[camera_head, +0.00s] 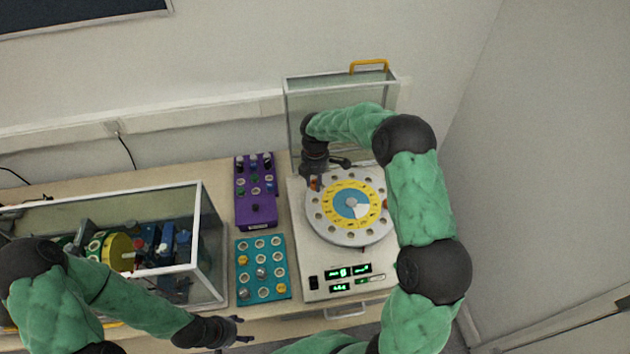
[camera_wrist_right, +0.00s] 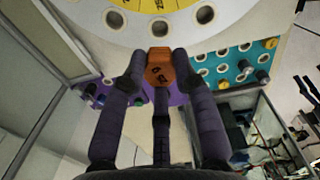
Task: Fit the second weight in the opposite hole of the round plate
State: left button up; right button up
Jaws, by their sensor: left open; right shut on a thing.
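The round plate (camera_head: 348,238) has a ring of holes and a yellow-blue centre. It lies on the white machine. One orange weight (camera_head: 385,204) sits at its right edge, partly covered by my right arm. My right gripper (camera_head: 315,180) is at the plate's upper-left edge, shut on an orange hexagonal weight (camera_wrist_right: 159,72). In the right wrist view, the weight is beside a rim hole (camera_wrist_right: 159,28) of the plate (camera_wrist_right: 90,22); its lower end is hidden, and I cannot tell whether it touches the plate. My left gripper (camera_head: 238,330) is open and empty near the table's front edge.
A teal tray (camera_head: 250,272) and a purple tray (camera_head: 256,212) with small weights stand left of the machine (camera_head: 312,262). A glass case (camera_head: 205,245) with equipment is further left. A raised clear lid (camera_head: 296,108) with a yellow handle (camera_head: 369,64) stands behind the plate.

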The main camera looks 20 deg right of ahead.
jog(key=shift+f+b, duration=1.55)
jog(key=shift+f, duration=1.1)
jog(key=shift+f+b, duration=0.65)
jog(key=shift+f, duration=0.5)
jog(key=o, duration=1)
jog(key=shift+r, duration=0.15)
notch_tip(320, 180, up, 12)
jog(key=shift+f, duration=0.1)
